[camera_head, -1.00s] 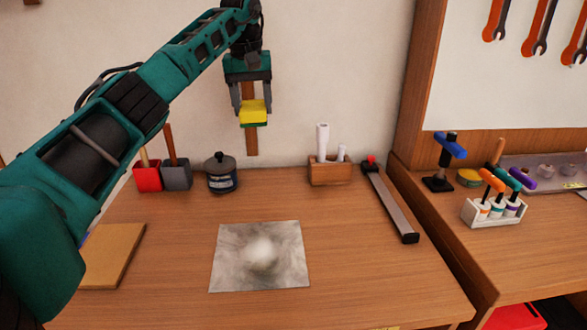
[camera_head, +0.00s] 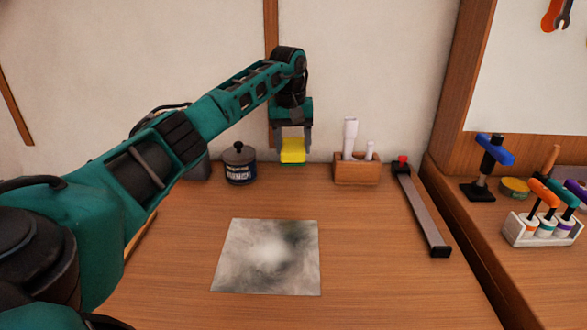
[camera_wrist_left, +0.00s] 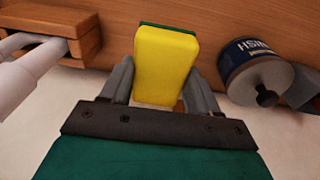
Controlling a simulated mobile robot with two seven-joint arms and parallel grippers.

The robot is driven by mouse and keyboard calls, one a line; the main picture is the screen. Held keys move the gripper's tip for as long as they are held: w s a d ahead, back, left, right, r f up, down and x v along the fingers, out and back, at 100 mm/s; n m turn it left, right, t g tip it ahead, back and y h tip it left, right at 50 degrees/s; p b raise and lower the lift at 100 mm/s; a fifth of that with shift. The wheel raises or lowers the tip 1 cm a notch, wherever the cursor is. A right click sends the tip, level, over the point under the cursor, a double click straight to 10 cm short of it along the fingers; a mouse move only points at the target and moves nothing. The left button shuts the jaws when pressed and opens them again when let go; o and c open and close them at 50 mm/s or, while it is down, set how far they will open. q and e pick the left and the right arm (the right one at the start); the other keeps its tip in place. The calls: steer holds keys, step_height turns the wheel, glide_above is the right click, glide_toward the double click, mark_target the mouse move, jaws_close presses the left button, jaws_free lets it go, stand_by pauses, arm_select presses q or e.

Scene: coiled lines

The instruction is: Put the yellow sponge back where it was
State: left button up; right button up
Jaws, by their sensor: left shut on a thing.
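The yellow sponge (camera_head: 292,150) has a green underside and is held between the fingers of my left gripper (camera_head: 293,147). It is at the back of the wooden table, between the dark tin and the wooden block holder. In the left wrist view the sponge (camera_wrist_left: 165,65) sits between the two grey fingers of the gripper (camera_wrist_left: 160,85), green layer at its far edge. The sponge appears just above or at the table's back edge; I cannot tell whether it touches. My right gripper is not in view.
The dark tin (camera_head: 239,165) stands left of the sponge, and the wooden holder (camera_head: 357,172) with white rolls stands right. A clamp bar (camera_head: 425,215) lies further right. A grey smudged sheet (camera_head: 268,280) lies mid-table. Bare wood (camera_head: 350,235) is free between sheet and bar.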

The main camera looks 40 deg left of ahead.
mark_target(291, 148)
arm_select(q)
steer(key=shift+f+b, duration=0.3)
steer(key=shift+f, duration=2.65)
steer(key=shift+f, duration=0.1)
steer(key=o, duration=1)
steer(key=shift+c, duration=0.2)
steer(key=r, duration=0.4)
steer(key=r+p, duration=0.1)
steer(key=r, duration=0.3)
steer(key=s+r, duration=0.1)
steer(key=r, duration=0.3)
steer(key=shift+s+d+r+p, duration=0.1)
steer(key=shift+d+p, duration=0.1)
steer(key=shift+p, duration=0.2)
